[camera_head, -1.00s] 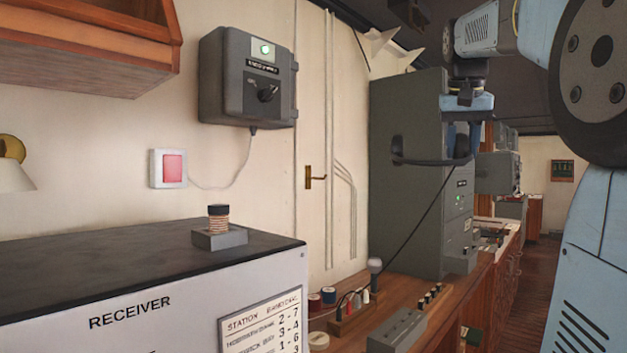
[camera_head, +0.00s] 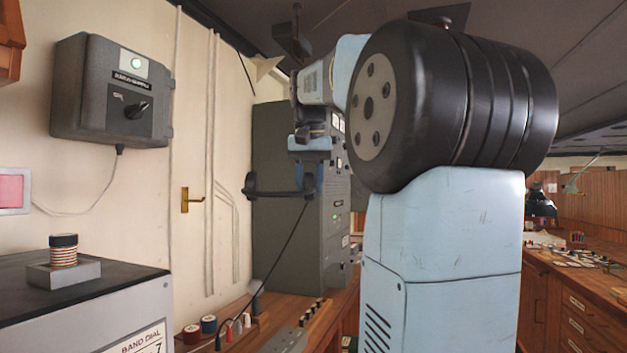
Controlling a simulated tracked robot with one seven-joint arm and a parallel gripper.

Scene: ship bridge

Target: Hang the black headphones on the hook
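The brass hook (camera_head: 193,200) is fixed to the cream wall at left centre, its arm pointing right. My gripper (camera_head: 309,183) hangs fingers-down to the right of the hook, in front of the grey cabinet. It is shut on the black headphones (camera_head: 275,194). Their dark band runs level to the left from my fingers, with an ear pad at its left end. The headphones are apart from the hook in the picture, at about its height. Their far side is hidden behind my fingers. A black cable hangs from them toward the desk.
A grey cabinet (camera_head: 275,240) stands behind my gripper. A grey switch box (camera_head: 112,90) and white pipes (camera_head: 210,130) are on the wall. The receiver (camera_head: 120,310) stands at lower left. A wooden desk (camera_head: 335,325) holds spools and plugs. My arm hides the middle right.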

